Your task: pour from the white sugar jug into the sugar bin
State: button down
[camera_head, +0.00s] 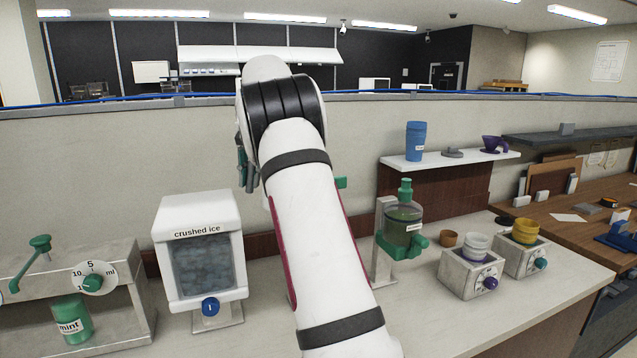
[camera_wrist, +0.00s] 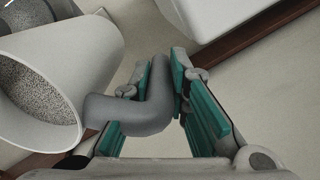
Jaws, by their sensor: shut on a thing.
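The white sugar jug (camera_wrist: 92,62) fills the left of the wrist view, tilted, with speckled whitish granules (camera_wrist: 32,88) visible inside its mouth. Its grey handle (camera_wrist: 140,113) lies between the teal pads of my gripper (camera_wrist: 160,78), which is shut on it. In the head view my gripper (camera_head: 246,163) is mostly hidden behind my white arm, and the jug does not show. I cannot make out the sugar bin in either view; my arm covers the middle of the counter.
A crushed ice dispenser (camera_head: 202,255) stands left of my arm, with a mint dispenser (camera_head: 72,320) further left. A green-topped dispenser (camera_head: 404,222) and two grey boxes with cups (camera_head: 474,272) stand to the right. A low wall (camera_head: 110,170) runs behind the counter.

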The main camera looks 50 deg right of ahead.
jog(key=shift+s+r+t, duration=0.25)
jog(key=shift+r+t, duration=0.05)
jog(key=shift+r, duration=0.6)
jog(key=shift+s+d+r+t+p, duration=0.1)
jog(key=shift+s+r+t+p, duration=0.1)
jog(key=shift+r+p, duration=0.3)
jog(key=shift+s+r+t+p, duration=0.1)
jog(key=shift+r+t+p, duration=0.1)
jog(key=shift+r, duration=0.5)
jog(key=shift+s+d+r+t+p, duration=0.1)
jog(key=shift+s+r+t+p, duration=0.15)
jog(key=shift+r, duration=0.35)
jog(key=shift+r+t+y+p, duration=0.3)
jog(key=shift+t+y+p, duration=0.05)
jog(key=shift+y+p, duration=0.1)
jog(key=shift+s+d+r, duration=0.1)
jog(key=shift+s+r, duration=0.2)
jog(key=shift+s, duration=0.05)
jog(key=shift+s+r+t+p, duration=0.1)
jog(key=shift+r+t+p, duration=0.05)
jog(key=shift+t+p, duration=0.25)
jog(key=shift+s+d+r+t+p, duration=0.2)
jog(key=shift+s+r+t+p, duration=0.45)
jog(key=shift+r+p, duration=0.1)
jog(key=shift+y, duration=0.25)
